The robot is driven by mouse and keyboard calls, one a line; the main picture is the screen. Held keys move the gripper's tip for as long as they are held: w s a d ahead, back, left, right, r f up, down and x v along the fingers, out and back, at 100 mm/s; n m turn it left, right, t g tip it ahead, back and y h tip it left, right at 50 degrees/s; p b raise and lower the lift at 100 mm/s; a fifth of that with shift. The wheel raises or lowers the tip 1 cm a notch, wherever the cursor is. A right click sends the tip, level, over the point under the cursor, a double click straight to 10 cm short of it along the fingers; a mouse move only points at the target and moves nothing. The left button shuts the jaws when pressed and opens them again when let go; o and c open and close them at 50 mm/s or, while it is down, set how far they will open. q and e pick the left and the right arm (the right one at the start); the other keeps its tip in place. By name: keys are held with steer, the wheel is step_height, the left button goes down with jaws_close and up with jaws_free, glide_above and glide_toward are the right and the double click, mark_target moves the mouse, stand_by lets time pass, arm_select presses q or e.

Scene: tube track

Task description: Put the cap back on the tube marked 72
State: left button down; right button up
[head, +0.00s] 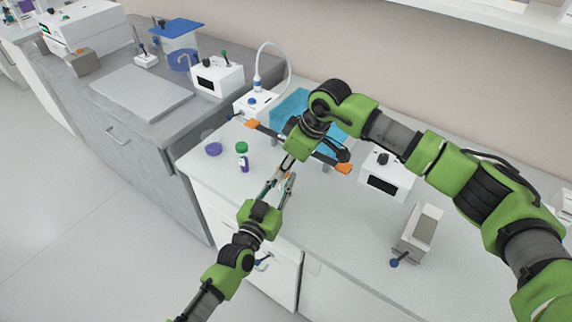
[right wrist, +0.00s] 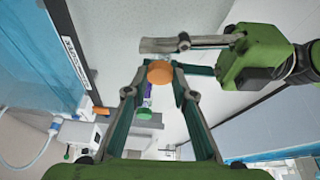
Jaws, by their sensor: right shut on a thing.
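My right gripper (head: 286,170) reaches in from the right over the bench's front part. In the right wrist view its fingers (right wrist: 157,88) are shut on an orange cap (right wrist: 160,73). My left gripper (head: 284,182) comes up from below and meets it. No number 72 is readable. A tube with a green cap (head: 242,148) and purple lower part stands on the bench to the left. A loose-looking purple round piece (head: 213,149) lies beside it.
A blue bin (head: 290,106) and a dark bar with orange ends (head: 343,168) are behind the grippers. A white device (head: 385,178) and a grey block holder (head: 419,233) stand to the right. The bench's front edge is close below the grippers.

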stand_by(0.3)
steer(key=o, duration=0.7)
steer(key=shift+c, duration=0.2)
steer(key=shift+r, duration=0.1)
steer(key=shift+r, duration=2.2)
steer(key=shift+c, duration=0.4)
